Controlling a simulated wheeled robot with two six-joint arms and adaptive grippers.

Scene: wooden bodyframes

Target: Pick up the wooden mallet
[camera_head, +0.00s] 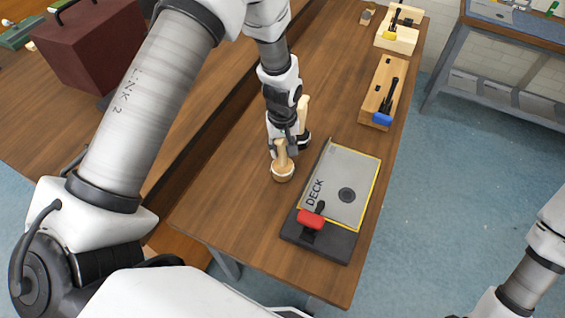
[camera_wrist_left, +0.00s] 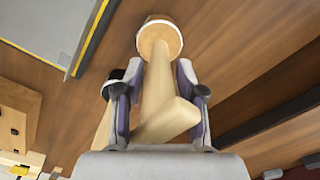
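The wooden mallet (camera_head: 283,172) lies on the workbench in the head view, its pale round head with a white band towards the near side. In the left wrist view the mallet head (camera_wrist_left: 160,36) is at the top and its pale handle runs down between the fingers. My left gripper (camera_head: 284,147) is over the handle; it also shows in the left wrist view (camera_wrist_left: 160,85). Its fingers are apart, one on each side of the handle, with small gaps visible. Part of the handle is hidden by the gripper in the head view. My right gripper is out of view.
A second pale handle (camera_head: 304,106) with a dark end lies close beside the gripper. A grey DECK panel (camera_head: 347,178) with a red clamp (camera_head: 312,219) is to the right. A wooden block (camera_head: 378,93) with a blue-handled clamp lies farther back. Bare bench is left of the mallet.

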